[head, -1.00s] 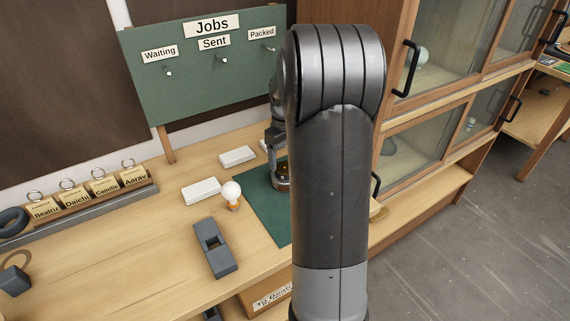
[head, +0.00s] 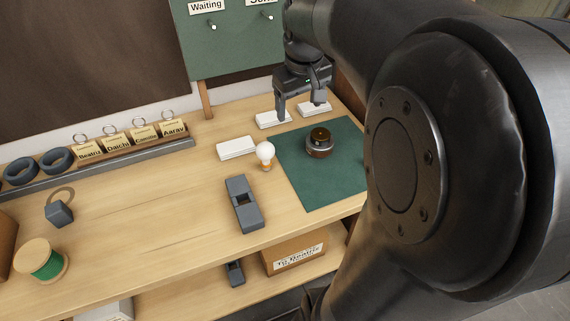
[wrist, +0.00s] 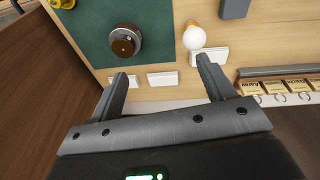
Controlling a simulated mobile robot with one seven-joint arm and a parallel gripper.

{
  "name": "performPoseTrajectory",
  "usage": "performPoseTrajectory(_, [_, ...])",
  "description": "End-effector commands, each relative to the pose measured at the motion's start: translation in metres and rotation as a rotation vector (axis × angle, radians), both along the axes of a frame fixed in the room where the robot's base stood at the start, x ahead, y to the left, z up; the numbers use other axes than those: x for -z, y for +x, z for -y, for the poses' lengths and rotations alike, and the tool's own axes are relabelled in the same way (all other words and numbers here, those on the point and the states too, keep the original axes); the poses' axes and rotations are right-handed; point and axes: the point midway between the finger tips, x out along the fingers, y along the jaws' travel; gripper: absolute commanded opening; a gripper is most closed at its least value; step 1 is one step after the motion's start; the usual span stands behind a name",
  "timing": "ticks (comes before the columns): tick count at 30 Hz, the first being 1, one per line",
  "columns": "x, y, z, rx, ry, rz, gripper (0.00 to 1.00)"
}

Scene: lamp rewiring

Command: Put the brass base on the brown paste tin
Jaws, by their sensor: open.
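A round brown tin (head: 320,138) stands on the green mat, with a greyish ring showing around its lower part. It also shows in the wrist view (wrist: 122,42). A yellow, brass-coloured thing (wrist: 62,3) is cut off at the top left of the wrist view; I cannot tell if it is the brass base. My arm hides the mat's right side in the head view. My gripper (head: 298,108) is open and empty above the back of the bench, behind the tin. In the wrist view its fingers (wrist: 162,70) stand wide apart, with the tin beyond them.
The green mat (head: 300,185) has free room around the tin. Small white blocks (head: 237,148), a bulb (head: 265,152) and a grey holder (head: 244,205) lie left of and behind it. A tag rack (head: 130,145) and green spool (head: 42,260) are farther left.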

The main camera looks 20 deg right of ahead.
Motion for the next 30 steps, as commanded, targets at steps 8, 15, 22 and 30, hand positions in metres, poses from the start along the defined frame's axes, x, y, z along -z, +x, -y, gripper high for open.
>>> performPoseTrajectory(8, [-0.013,-0.077,-0.062,0.044,0.018,0.150,0.75])
performPoseTrajectory(15, [-0.002,-0.134,-0.094,0.078,0.063,0.257,0.75])
performPoseTrajectory(22, [0.007,-0.157,-0.104,0.097,0.092,0.304,0.75])
performPoseTrajectory(30, [0.008,-0.158,-0.105,0.100,0.095,0.306,0.75])
